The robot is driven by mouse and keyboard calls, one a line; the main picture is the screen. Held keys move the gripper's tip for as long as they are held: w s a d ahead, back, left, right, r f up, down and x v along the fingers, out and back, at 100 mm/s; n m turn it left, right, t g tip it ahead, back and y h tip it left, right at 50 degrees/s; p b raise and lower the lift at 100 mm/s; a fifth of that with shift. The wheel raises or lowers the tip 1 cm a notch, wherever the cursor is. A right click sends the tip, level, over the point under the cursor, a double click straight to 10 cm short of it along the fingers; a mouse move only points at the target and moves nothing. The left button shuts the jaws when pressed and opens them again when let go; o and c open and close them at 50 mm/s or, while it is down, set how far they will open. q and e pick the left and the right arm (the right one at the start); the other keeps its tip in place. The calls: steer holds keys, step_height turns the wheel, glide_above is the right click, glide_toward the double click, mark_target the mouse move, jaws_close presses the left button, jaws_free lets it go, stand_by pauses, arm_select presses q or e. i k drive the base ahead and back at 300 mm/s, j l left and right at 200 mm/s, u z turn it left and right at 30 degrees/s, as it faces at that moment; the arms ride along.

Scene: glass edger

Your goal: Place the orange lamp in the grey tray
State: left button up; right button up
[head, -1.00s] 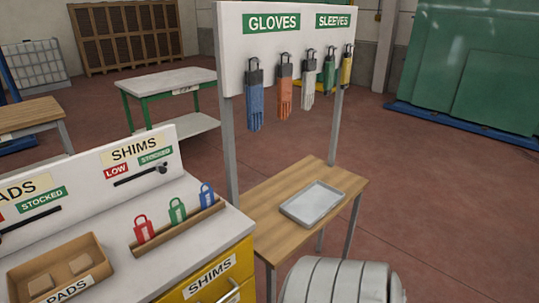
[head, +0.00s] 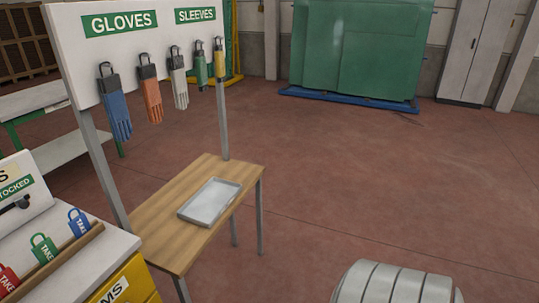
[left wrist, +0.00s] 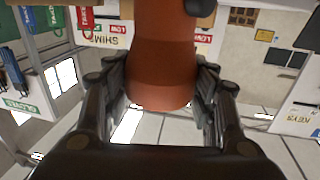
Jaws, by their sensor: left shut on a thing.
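The grey tray (head: 210,203) is shallow and empty. It lies on a small wooden table (head: 172,209) under the glove board in the head view. In the left wrist view my left gripper (left wrist: 159,82) is shut on the orange lamp (left wrist: 160,50), with a finger on each side of its rounded orange body. A dark part shows at the lamp's upper right; the rest of it is cut off by the frame. The lamp and my left gripper are not in the head view. My right gripper is in neither view.
The glove board (head: 140,40) stands on posts at the table's back edge, with several gloves and sleeves hanging above the table. A yellow-fronted shims cabinet (head: 125,284) stands at the table's left. The floor to the right is open.

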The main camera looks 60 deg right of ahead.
mark_target(211, 201)
steer(key=l+z, duration=0.2)
steer(key=z, duration=0.25)
steer(key=i+l+z, duration=0.15)
steer(key=z, duration=0.3)
steer(key=i+l+z, duration=0.1)
steer(key=z, duration=0.35)
steer(key=i+l, duration=0.15)
steer(key=i, duration=0.25)
steer(key=i+l, duration=0.15)
steer(key=i, duration=0.25)
steer(key=i+l, duration=0.15)
steer(key=i, duration=0.25)
